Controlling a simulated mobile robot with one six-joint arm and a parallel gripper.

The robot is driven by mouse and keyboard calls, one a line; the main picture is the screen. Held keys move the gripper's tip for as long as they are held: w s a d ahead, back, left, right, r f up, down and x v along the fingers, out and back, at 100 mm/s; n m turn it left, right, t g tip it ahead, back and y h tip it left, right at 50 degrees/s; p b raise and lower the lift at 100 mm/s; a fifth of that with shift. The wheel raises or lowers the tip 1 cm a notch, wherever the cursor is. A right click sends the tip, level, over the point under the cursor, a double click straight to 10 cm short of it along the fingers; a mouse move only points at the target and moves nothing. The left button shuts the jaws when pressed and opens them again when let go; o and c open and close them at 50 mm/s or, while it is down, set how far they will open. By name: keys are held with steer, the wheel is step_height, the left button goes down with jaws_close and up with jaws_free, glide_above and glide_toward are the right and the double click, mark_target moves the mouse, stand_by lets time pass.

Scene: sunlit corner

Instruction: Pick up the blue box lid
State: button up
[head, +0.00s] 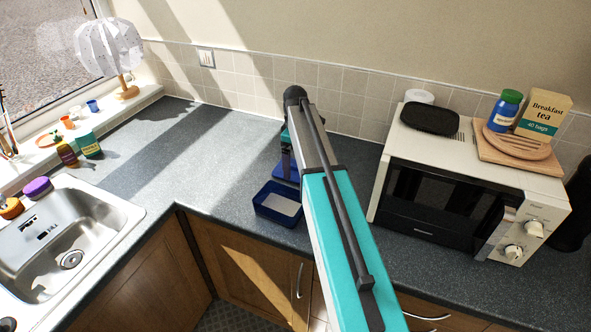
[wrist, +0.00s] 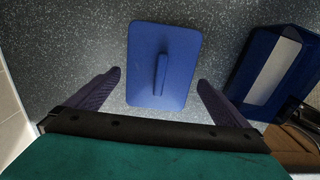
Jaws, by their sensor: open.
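The blue box lid (wrist: 146,52) lies flat on the grey speckled worktop in the wrist view, with a raised bar handle (wrist: 160,75) along its middle. My gripper (wrist: 159,86) is open, its two dark fingers apart on either side of the lid's near end. Nothing is between the fingertips except the view of the lid, and I cannot tell the exact height above it. In the head view my arm hides most of the lid and the gripper. The open blue box (head: 273,209) stands on the worktop with a pale piece inside; it also shows at the right in the wrist view (wrist: 238,75).
A white microwave (head: 385,150) stands to the right, with a black tray (head: 430,118), a wooden board and a tea box (head: 543,114) on top. A steel sink (head: 75,225) is at the left. The worktop (head: 165,150) between sink and box is clear. A tiled wall runs behind.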

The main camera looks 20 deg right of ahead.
mark_target(295, 166)
steer(key=shift+f, duration=1)
steer(key=c, duration=0.8)
steer(key=shift+r, duration=0.15)
step_height(295, 166, up, 8)
steer(key=b, duration=0.2)
steer(key=shift+r+b, duration=0.25)
steer(key=shift+b, duration=0.15)
steer(key=shift+r, duration=0.65)
